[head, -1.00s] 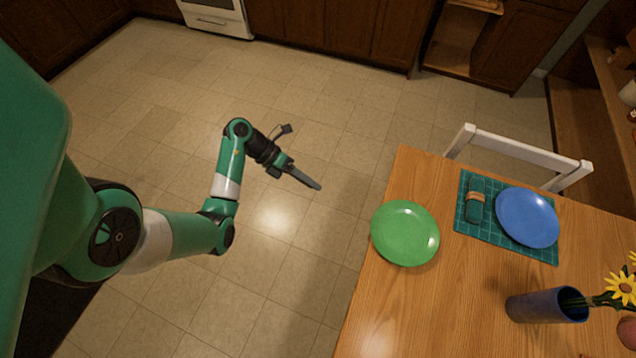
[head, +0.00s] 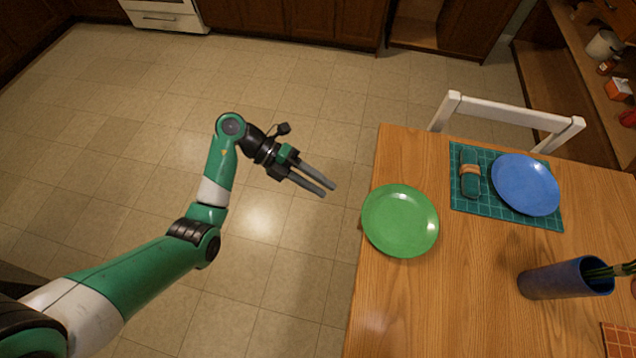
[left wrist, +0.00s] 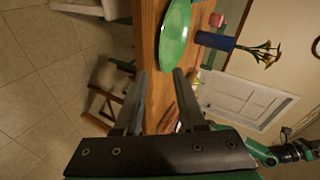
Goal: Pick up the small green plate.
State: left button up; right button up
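The small green plate (head: 400,221) lies flat at the left edge of the wooden table, its rim reaching the edge. It also shows in the left wrist view (left wrist: 175,36), beyond the fingertips. My left gripper (head: 329,188) is left of the plate in the head view, over the floor and apart from the table. Its two fingers are spread with a gap between them, and in the left wrist view (left wrist: 161,73) nothing is between them.
The wooden table (head: 450,300) carries a teal placemat (head: 485,207) with a rolled napkin (head: 470,176) and a blue plate (head: 526,185). A dark blue vase (head: 560,279) stands nearer the front. A white chair (head: 510,115) is at the table's far side. Open floor lies left of the table.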

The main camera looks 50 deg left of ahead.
aim_at(365, 214)
pick_arm(q)
jog(key=b+x, duration=0.3)
jog(key=x, duration=0.8)
jog(key=shift+s+a+f+b, duration=0.1)
jog(key=shift+s+b, duration=0.05)
jog(key=shift+b, duration=0.2)
jog(key=shift+w+d+f, duration=0.1)
jog(key=shift+w+d, duration=0.1)
jog(key=shift+d, duration=0.15)
grip_shut()
dwell(0.6)
